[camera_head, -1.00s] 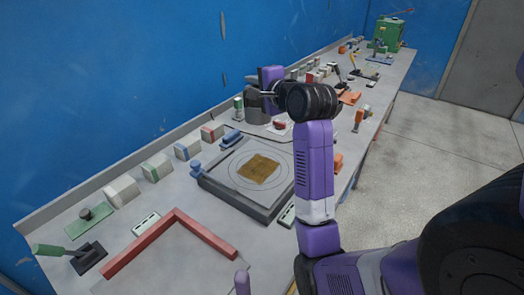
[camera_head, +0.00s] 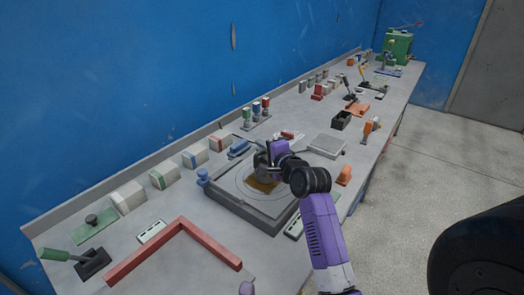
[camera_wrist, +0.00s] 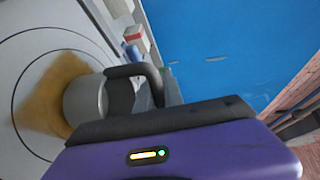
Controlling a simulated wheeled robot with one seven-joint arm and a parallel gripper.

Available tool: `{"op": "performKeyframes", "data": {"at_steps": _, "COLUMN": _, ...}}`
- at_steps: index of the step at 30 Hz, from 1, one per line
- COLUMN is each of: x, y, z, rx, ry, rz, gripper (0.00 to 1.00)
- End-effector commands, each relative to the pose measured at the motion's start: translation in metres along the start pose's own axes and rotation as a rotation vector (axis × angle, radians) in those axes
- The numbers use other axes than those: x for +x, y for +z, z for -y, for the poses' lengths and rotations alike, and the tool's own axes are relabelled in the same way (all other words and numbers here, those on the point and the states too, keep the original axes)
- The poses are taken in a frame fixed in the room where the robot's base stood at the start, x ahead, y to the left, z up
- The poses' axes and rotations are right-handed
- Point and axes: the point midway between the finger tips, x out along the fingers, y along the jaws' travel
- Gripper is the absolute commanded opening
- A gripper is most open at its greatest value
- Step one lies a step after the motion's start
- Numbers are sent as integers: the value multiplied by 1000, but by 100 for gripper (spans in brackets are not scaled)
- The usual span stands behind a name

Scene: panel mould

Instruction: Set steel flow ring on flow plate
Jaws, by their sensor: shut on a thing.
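The steel flow ring (camera_wrist: 85,100) is a grey cylinder in the wrist view. It also shows in the head view (camera_head: 261,160), partly hidden by my gripper (camera_head: 277,150). My gripper, at the ring's side, is shut on it; a dark finger (camera_wrist: 135,72) lies against the ring in the wrist view. The flow plate (camera_head: 222,193) is a pale square with ring lines in a dark frame. A brown patch (camera_head: 262,186) lies at its middle, also in the wrist view (camera_wrist: 48,95). The ring is over the patch; I cannot tell whether it touches.
A blue handle (camera_head: 239,148) and a blue knob (camera_head: 203,176) stand at the plate's far edge. White blocks (camera_head: 195,155) line the wall. A red L-shaped bar (camera_head: 178,237) lies in front. A grey square tray (camera_head: 327,144) and an orange block (camera_head: 344,174) are to the right.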

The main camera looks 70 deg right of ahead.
Motion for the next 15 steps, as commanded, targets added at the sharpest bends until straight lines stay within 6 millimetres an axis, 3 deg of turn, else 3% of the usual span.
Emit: {"op": "performKeyframes", "data": {"at_steps": 15, "x": 3, "y": 0, "z": -12, "rx": 0, "ry": -3, "rz": 0, "gripper": 0}}
